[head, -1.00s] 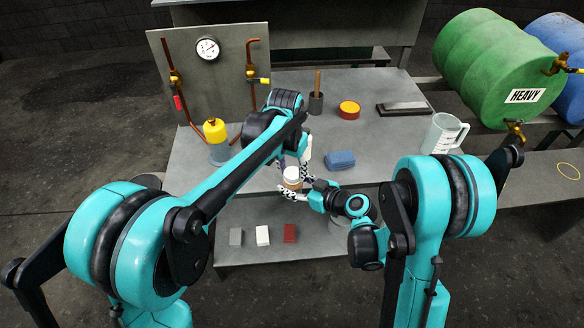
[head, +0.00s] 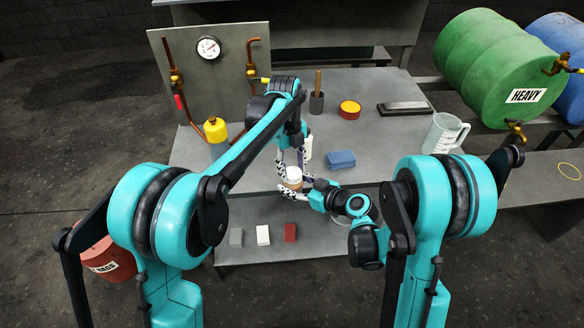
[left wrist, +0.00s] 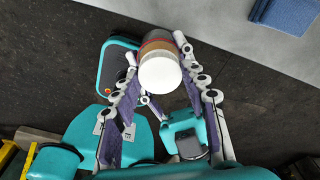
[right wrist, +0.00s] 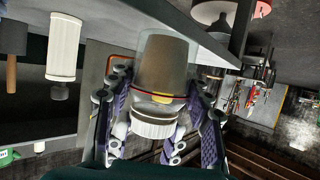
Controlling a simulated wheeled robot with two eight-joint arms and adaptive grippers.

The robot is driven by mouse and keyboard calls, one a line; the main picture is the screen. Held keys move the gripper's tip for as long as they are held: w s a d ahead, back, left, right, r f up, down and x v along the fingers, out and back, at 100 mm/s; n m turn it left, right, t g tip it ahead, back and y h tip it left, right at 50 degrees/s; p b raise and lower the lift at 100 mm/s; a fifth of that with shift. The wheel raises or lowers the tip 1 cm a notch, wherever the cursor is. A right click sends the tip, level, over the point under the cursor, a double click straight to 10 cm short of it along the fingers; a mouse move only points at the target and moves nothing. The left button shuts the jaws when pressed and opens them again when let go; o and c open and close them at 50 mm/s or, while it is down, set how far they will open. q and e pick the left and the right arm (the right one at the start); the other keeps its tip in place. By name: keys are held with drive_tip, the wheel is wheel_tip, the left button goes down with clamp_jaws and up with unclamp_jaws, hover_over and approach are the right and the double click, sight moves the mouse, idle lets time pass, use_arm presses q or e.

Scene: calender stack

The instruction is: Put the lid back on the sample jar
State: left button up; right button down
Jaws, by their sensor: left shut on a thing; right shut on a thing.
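The sample jar (right wrist: 165,62) is clear-walled with brownish contents, and its white ridged lid (right wrist: 153,122) sits at its mouth. Coloured bands show between them; I cannot tell whether the lid is fully seated. The lid also shows as a white disc in the left wrist view (left wrist: 160,75). My right gripper (head: 293,190) is shut on the jar from the side and holds it at the bench's front edge. My left gripper (head: 291,166) reaches down from above, its fingers on either side of the lid, shut on it. Its exact contact is partly hidden.
A blue cloth (head: 341,159) lies right of the grippers. A white cylinder (right wrist: 62,45) stands close by. A measuring jug (head: 444,134) and a red-yellow tin (head: 350,109) are further off. Several small blocks lie on the lower shelf (head: 330,252). A red bucket (head: 105,265) is at lower left.

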use_arm(q)
drive_tip(key=m, duration=0.5)
drive_tip(key=shift+d+y, duration=0.1)
drive_tip(key=shift+y, duration=0.2)
drive_tip(key=m, duration=0.4)
drive_tip(key=o, duration=0.7)
drive_tip(key=shift+c, duration=0.2)
drive_tip(key=shift+r, duration=2.25)
drive_tip(key=shift+c, duration=0.3)
